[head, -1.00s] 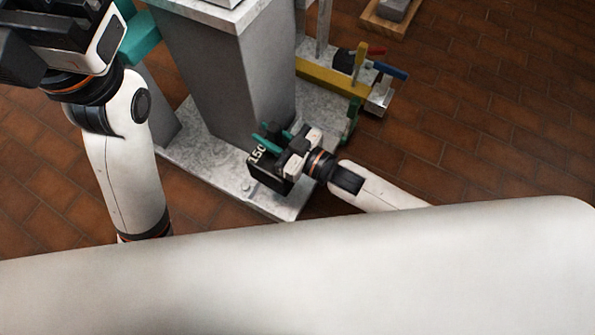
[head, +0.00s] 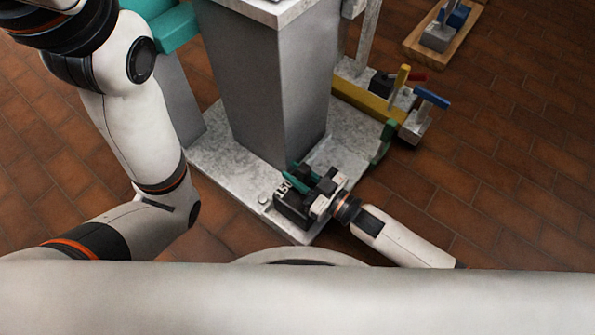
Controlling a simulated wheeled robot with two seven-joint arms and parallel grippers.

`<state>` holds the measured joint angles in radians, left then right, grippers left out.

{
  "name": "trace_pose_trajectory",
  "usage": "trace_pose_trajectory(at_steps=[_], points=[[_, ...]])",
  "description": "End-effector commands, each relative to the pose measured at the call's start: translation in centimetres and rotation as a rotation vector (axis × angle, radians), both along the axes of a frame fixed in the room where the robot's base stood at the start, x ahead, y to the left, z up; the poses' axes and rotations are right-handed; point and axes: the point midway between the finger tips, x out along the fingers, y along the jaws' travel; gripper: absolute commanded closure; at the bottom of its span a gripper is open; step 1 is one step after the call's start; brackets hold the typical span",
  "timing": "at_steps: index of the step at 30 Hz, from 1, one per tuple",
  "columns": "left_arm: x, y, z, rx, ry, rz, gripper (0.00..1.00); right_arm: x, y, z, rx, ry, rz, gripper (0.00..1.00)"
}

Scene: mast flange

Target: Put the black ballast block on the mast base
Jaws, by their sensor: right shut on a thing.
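The black ballast block (head: 290,209), with white digits on its side, is at the front corner of the grey mast base plate (head: 225,160). My right gripper (head: 310,190) is shut on it, coming from the right. The block is at or just above the plate; I cannot tell whether it touches. The grey mast column (head: 265,90) rises behind it from the plate. My left arm fills the left side of the view; its gripper is out of frame.
A green bracket (head: 383,142) stands at the plate's right edge. A wooden tray (head: 412,46) lies on the brick floor at upper right.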

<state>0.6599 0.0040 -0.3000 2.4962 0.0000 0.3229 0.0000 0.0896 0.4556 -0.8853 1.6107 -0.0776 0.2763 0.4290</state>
Motion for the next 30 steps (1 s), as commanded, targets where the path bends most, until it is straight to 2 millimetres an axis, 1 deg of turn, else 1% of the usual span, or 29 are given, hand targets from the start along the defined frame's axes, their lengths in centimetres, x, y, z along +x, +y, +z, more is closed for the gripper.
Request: trace_pose_trajectory(at_steps=[1,3,6,14,19,20,21,23,30], points=[[-0.4,0.0,-0.5,0.001,-0.013,0.000,0.55,0.1,0.1,-0.6,0.009,-0.006,0.001,1.00],[-0.5,0.0,-1.2,0.001,-0.015,0.001,0.55,0.1,0.1,-1.7,0.008,-0.007,0.002,1.00],[-0.8,0.0,-1.6,0.000,-0.022,0.001,0.55,0.1,0.1,-2.4,0.009,-0.008,0.002,1.00],[-0.8,0.0,-1.3,0.001,-0.024,0.001,0.55,0.1,0.1,-2.2,0.009,-0.009,0.002,1.00],[-0.8,0.0,-1.5,0.001,-0.024,0.001,0.55,0.1,0.1,-2.6,0.009,-0.008,0.002,1.00],[-0.8,0.0,-1.5,0.001,-0.024,0.001,0.55,0.0,0.0,-3.1,-0.001,0.001,0.000,0.72],[-0.8,0.0,-1.5,0.002,-0.025,0.001,0.55,0.0,0.0,-3.1,-0.001,0.001,0.000,0.65],[-0.8,-0.1,-1.5,0.002,-0.025,0.001,0.55,0.0,0.0,-3.1,-0.001,0.001,0.000,0.55],[-0.8,-0.1,-1.5,0.002,-0.025,0.000,0.55,0.0,0.0,-3.1,-0.001,0.001,0.000,0.55]])
